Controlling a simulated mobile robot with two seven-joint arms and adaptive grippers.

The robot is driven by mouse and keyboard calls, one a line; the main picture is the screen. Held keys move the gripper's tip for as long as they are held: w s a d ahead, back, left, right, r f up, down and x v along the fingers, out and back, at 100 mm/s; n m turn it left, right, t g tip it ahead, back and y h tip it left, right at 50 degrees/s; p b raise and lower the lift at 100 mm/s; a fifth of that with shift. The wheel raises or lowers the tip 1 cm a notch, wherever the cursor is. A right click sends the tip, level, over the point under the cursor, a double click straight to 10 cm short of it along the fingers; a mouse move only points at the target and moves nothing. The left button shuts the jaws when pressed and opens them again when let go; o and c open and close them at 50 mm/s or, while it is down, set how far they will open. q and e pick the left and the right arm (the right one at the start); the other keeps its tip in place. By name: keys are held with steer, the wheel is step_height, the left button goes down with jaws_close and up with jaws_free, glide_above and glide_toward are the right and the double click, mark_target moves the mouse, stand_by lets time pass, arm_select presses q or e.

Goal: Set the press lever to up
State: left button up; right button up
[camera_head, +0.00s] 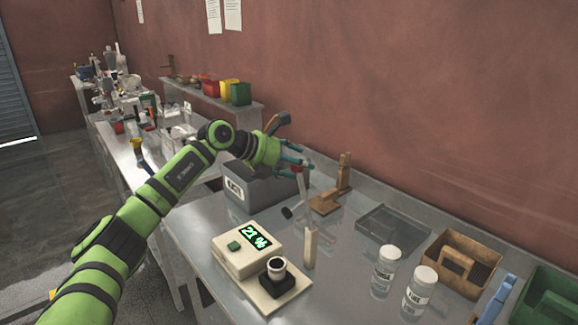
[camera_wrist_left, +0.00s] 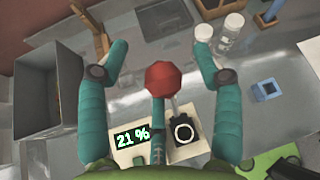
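The press (camera_head: 237,262) is a pale box on the bench with a green 21 % display (camera_head: 257,237), a green button and a small cup (camera_head: 276,268) on a black stand. A lever (camera_head: 303,205) rises steeply beside it, topped by a red knob. My left gripper (camera_head: 291,150) is at the lever's top. In the left wrist view the red knob (camera_wrist_left: 168,78) lies between its spread teal fingers (camera_wrist_left: 160,75), with visible gaps on both sides. The gripper is open and holds nothing. Part of the knob is hidden in the head view. My right gripper is not in view.
A grey bin (camera_head: 262,192) stands behind the press. Bare bench lies between the press and the jars.

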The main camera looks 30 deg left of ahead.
arm_select(q)
steer(key=shift+w+d+f, duration=0.25)
steer(key=shift+w+d, duration=0.15)
steer(key=shift+a+f, duration=0.1)
steer(key=shift+f, duration=0.05)
steer(key=shift+f, duration=0.1)
steer(key=v, duration=1.2)
steer(key=shift+a, duration=0.3)
steer(key=shift+r, duration=0.2)
steer(key=shift+f, duration=0.1)
